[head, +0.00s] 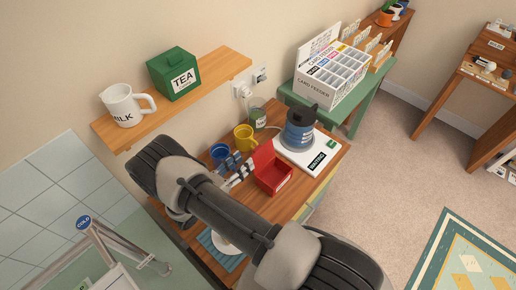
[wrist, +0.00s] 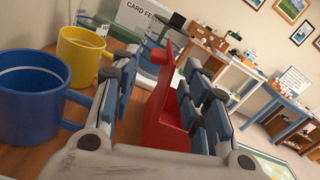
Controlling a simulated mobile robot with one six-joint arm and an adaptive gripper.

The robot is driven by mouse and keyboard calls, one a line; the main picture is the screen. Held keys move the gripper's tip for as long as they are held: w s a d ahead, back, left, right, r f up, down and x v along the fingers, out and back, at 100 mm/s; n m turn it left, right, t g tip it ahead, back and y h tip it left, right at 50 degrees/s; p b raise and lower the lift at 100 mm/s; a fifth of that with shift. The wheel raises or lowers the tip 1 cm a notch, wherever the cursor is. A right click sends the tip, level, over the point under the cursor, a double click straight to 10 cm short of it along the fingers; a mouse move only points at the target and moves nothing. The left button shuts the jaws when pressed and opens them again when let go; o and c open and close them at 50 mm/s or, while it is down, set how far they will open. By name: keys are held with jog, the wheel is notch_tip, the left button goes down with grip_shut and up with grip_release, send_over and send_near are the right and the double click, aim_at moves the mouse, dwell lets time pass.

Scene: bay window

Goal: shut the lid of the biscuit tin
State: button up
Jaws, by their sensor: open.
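The biscuit tin (head: 273,180) is a small red box on the wooden worktop. Its red lid (head: 263,156) stands raised along the tin's left rear side, so the inside is exposed. My gripper (head: 238,170) is open, just left of the raised lid, with its fingers pointing towards it. In the wrist view, the red of the tin and lid (wrist: 164,105) shows between the two spread fingers of my gripper (wrist: 162,75). I cannot tell whether a finger touches the lid. My arm hides part of the worktop in front.
A blue mug (head: 219,152) and a yellow mug (head: 244,137) stand behind my gripper, close to its left finger in the wrist view. A blue kettle (head: 299,130) on a white base (head: 318,157) stands right of the tin. A shelf (head: 185,95) hangs above.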

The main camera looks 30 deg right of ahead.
aim_at(258, 148)
jog(key=x, duration=0.9)
jog(key=shift+d+b, duration=0.1)
jog(key=shift+b, duration=0.3)
jog(key=shift+c, duration=0.4)
grip_shut()
